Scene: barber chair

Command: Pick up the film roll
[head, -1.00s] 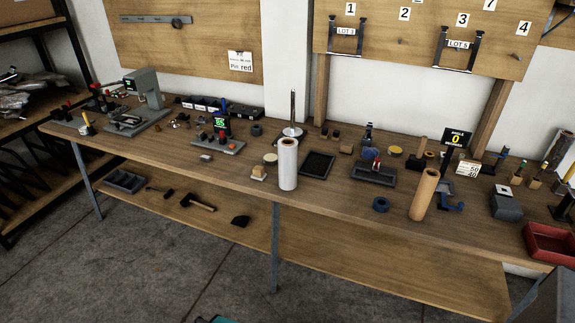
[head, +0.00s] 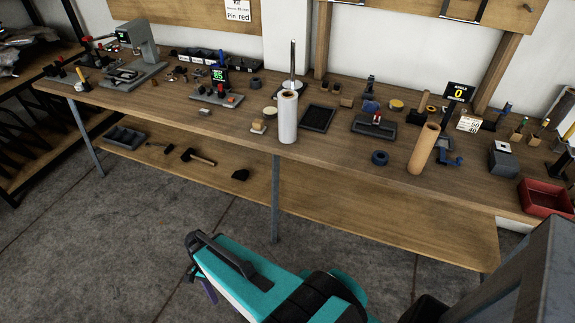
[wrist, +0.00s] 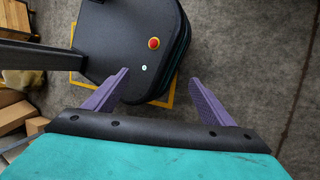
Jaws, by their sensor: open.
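The film roll (head: 287,118) is a whitish, shiny upright cylinder with a brown core at its top end. It stands near the front edge of the workbench (head: 345,150), about mid-picture in the head view. My gripper (wrist: 158,80) is open and empty in the wrist view, its two purple fingers apart, pointing down over my own base and the floor. In the head view, my teal arm reaches in from the bottom, and part of the gripper's purple fingers shows low, in front of the bench and well away from the roll. The roll is not in the wrist view.
A brown roll (head: 423,148) stands to the right of the film roll. A black tray (head: 317,118) and a small block (head: 258,127) are close by it. A red bin (head: 545,198) sits at the right end. Tools lie on the lower shelf (head: 340,205). The floor before the bench is clear.

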